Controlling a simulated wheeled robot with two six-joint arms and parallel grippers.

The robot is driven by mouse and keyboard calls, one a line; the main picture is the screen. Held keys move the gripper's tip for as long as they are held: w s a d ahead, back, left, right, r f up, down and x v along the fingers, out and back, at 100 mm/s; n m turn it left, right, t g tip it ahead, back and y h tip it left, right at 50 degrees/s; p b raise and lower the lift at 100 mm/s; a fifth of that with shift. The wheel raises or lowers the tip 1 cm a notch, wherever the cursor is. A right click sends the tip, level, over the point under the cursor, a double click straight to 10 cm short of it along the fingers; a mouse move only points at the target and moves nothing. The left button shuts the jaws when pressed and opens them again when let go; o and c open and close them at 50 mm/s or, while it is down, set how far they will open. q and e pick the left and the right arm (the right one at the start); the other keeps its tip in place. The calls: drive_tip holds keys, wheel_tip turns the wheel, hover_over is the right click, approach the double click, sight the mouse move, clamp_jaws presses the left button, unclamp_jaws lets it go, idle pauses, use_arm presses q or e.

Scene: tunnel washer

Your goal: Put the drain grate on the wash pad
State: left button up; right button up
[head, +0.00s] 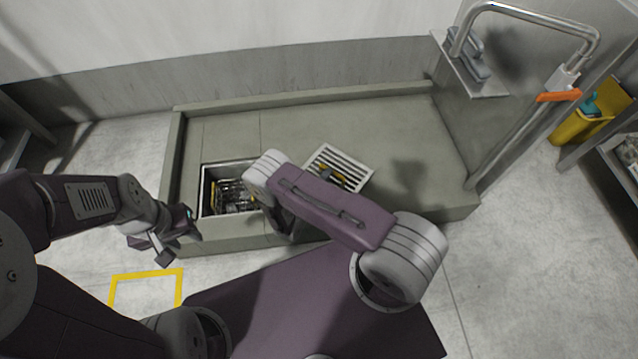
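The drain grate (352,166) is a pale slotted plate lying on the raised grey-green wash pad (380,125), to the right of an open square drain pit (207,190). My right arm's purple link covers the grate's lower left part. A yellow piece shows at the grate, partly hidden; I cannot tell if it is part of it. My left gripper (165,243) is at the pad's front left edge, left of the pit and well apart from the grate. Its fingers look spread and empty. My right gripper is hidden behind its own arm.
The pit holds dark debris and a yellow piece. A low curb edges the pad at the back and left. A bent metal pipe with an orange handle (558,95) and a shelf (470,72) stand at right. A yellow bin (575,127) is beyond. The pad's back right is clear.

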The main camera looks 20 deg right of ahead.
drive_tip(key=p+v, duration=0.1)
drive_tip(key=v, duration=0.4)
drive_tip(key=shift+s+a+r+p, duration=0.15)
drive_tip(key=shift+a+r+p, duration=0.15)
drive_tip(key=shift+p, duration=0.1)
drive_tip(key=shift+s+a+r, duration=0.1)
drive_tip(key=shift+s+a, duration=0.25)
drive_tip(key=shift+s, duration=0.05)
drive_tip(key=s+d+r+m+g+y, duration=0.1)
drive_tip(key=s+d+r+m+g, duration=0.35)
drive_tip(key=m, duration=0.65)
drive_tip(key=s+d+r+m+g+y, duration=0.1)
drive_tip(key=s+r+m+g, duration=0.4)
drive_tip(key=r+m, duration=0.4)
drive_tip(key=s+a+r+m+y, duration=0.1)
drive_tip(key=r+m+y, duration=0.3)
drive_tip(key=m, duration=0.8)
drive_tip(key=a+r+m+t+y, duration=0.1)
drive_tip(key=a+r+m+y, duration=0.3)
drive_tip(key=m, duration=0.8)
wheel_tip(320, 180, up, 3)
drive_tip(key=shift+s+f+y, duration=0.2)
drive_tip(key=shift+s+y, duration=0.2)
drive_tip(key=shift+t, duration=0.25)
